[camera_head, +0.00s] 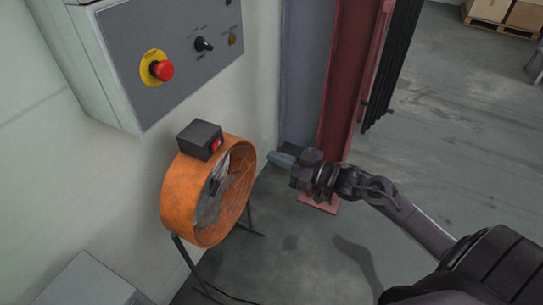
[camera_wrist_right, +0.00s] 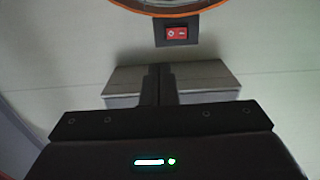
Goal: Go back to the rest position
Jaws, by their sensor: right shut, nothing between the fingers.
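My right gripper (camera_head: 281,158) reaches in from the right in the head view. Its fingertips are to the right of the orange fan (camera_head: 182,195), apart from it as far as I can tell. In the right wrist view the two grey fingers of the gripper (camera_wrist_right: 160,82) are together with nothing between them. The fan's red switch (camera_wrist_right: 177,33) shows beyond the fingers there; in the head view it sits on the black box (camera_head: 201,138) on top of the fan. My left gripper is not in view.
A grey control panel (camera_head: 140,40) with a red emergency stop button (camera_head: 163,70) hangs on the wall above the fan. A red steel column (camera_head: 345,80) stands behind my right gripper. Boxes on a pallet (camera_head: 500,28) are far back right. Open floor (camera_head: 450,120) lies right.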

